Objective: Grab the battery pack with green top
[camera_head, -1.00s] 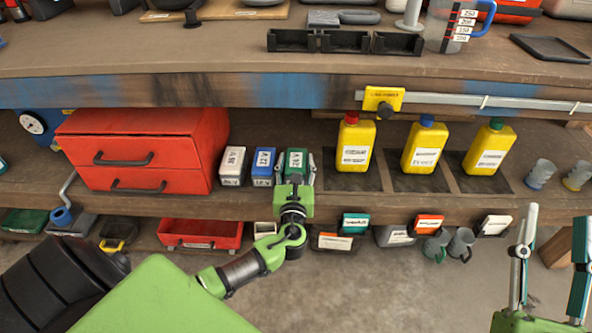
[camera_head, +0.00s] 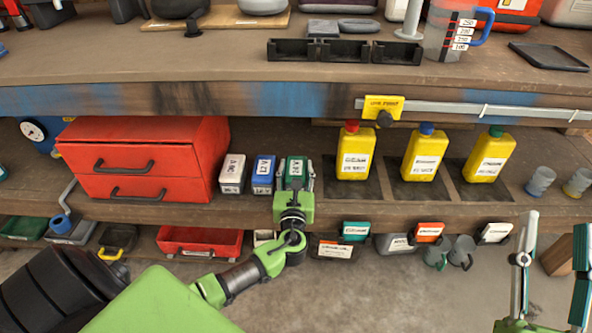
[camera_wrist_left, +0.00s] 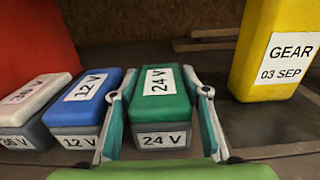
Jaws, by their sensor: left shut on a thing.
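The battery pack with the green top (camera_head: 296,168) stands upright on the middle shelf, at the right end of a row of three packs. It also shows in the left wrist view (camera_wrist_left: 160,108), with "24 V" labels on its top and front. My left gripper (camera_head: 295,180) is shut on it, one finger on each side. My right gripper (camera_head: 552,245) is at the lower right, its two fingers wide apart with nothing between them.
A blue-topped 12 V pack (camera_head: 263,172) stands close left of the green one, then a white-topped pack (camera_head: 232,172) and a red drawer box (camera_head: 150,157). Yellow bottles (camera_head: 356,152) stand to the right. The workbench edge (camera_head: 230,95) overhangs the shelf.

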